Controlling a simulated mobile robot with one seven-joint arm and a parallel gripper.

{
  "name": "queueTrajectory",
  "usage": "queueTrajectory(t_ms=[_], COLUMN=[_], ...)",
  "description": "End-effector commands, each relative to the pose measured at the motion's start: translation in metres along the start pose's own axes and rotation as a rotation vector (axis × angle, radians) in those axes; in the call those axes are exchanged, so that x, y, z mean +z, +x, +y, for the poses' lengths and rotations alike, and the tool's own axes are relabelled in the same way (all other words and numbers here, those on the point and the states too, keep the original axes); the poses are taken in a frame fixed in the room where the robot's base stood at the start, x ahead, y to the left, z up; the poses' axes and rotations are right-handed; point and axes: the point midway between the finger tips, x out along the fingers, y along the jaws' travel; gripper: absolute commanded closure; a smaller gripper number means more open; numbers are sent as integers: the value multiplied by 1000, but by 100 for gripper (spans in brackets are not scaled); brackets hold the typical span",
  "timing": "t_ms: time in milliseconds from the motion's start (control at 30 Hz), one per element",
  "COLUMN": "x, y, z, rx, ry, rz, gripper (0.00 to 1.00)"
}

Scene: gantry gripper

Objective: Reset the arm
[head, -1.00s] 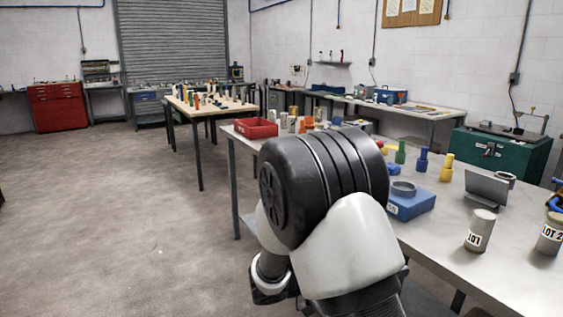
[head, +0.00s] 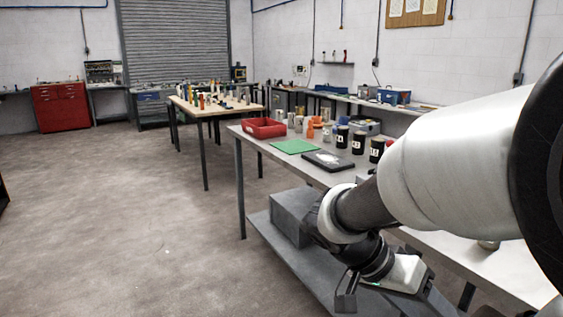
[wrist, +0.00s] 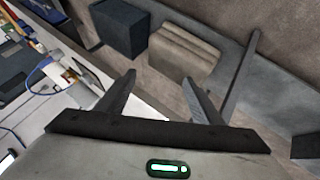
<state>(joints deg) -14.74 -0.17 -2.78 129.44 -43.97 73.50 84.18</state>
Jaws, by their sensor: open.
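My arm reaches across the right of the head view and slopes down to the left. My gripper (head: 382,292) hangs low at its end, by the front side of the near table (head: 258,134), and is partly hard to make out there. In the wrist view my gripper (wrist: 158,82) shows two dark fingers spread apart, with nothing between them. My arm hides much of the table's right part.
A red bin (head: 264,128), a green mat (head: 295,146), a dark plate (head: 328,161) and several black numbered cups (head: 358,142) are on the near table. A grey box (head: 292,214) sits on its lower shelf.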

Motion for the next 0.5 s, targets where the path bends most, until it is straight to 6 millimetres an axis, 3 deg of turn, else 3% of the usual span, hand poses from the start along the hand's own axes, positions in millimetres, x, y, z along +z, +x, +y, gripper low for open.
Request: queueTrajectory(t_ms=[33, 200, 500], x=[11, 47, 68], y=[-6, -34, -85], z=[10, 18, 19], rx=[-89, -423, -813], ry=[-59, -307, -541], rz=[-61, -140, 37], gripper=[40, 40, 40])
